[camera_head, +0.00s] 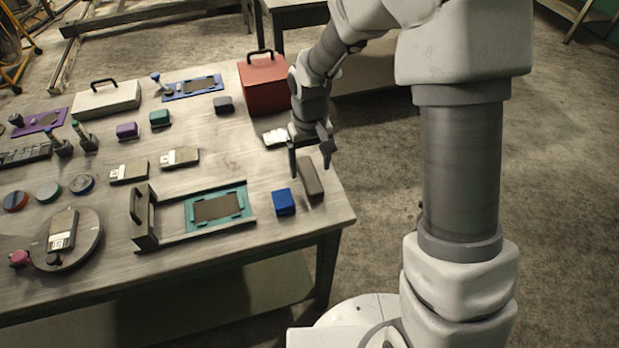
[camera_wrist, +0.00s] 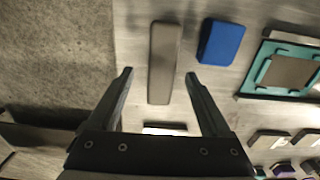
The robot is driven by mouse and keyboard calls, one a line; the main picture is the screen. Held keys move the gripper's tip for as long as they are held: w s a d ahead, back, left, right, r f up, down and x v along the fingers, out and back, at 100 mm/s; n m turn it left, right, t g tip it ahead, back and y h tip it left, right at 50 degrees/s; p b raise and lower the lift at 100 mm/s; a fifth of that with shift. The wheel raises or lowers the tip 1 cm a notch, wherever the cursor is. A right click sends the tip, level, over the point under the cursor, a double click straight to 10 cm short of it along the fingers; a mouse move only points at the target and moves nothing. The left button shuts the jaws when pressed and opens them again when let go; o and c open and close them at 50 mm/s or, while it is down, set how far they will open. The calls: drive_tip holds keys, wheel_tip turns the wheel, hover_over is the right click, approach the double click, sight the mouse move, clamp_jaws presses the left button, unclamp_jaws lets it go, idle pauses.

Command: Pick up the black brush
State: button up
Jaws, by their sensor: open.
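My gripper (camera_head: 309,160) is open and empty, pointing down above the right part of the table. The wrist view also shows its spread fingers (camera_wrist: 160,75). A flat brush-like piece with a whitish part (camera_head: 275,137) lies beside and partly behind my gripper; in the wrist view its pale edge (camera_wrist: 165,128) shows between the fingers, the rest hidden. Two similar flat brushes (camera_head: 129,172) (camera_head: 180,157) lie mid-table, and another (camera_head: 62,232) lies on a round disc at left. I cannot tell which of these is the black brush.
A long grey-brown block (camera_head: 311,180) and a blue block (camera_head: 284,202) lie near the table's right edge, just ahead of the fingers in the wrist view. A red box (camera_head: 264,84) stands behind my gripper. A teal-framed tray (camera_head: 217,208) lies in front.

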sight(309, 173)
wheel_tip(309, 173, down, 4)
drive_tip(key=shift+s+a+r, duration=0.1)
drive_tip(key=shift+s+r, duration=0.05)
drive_tip(key=shift+r, duration=0.05)
clamp_jaws()
idle(0.4)
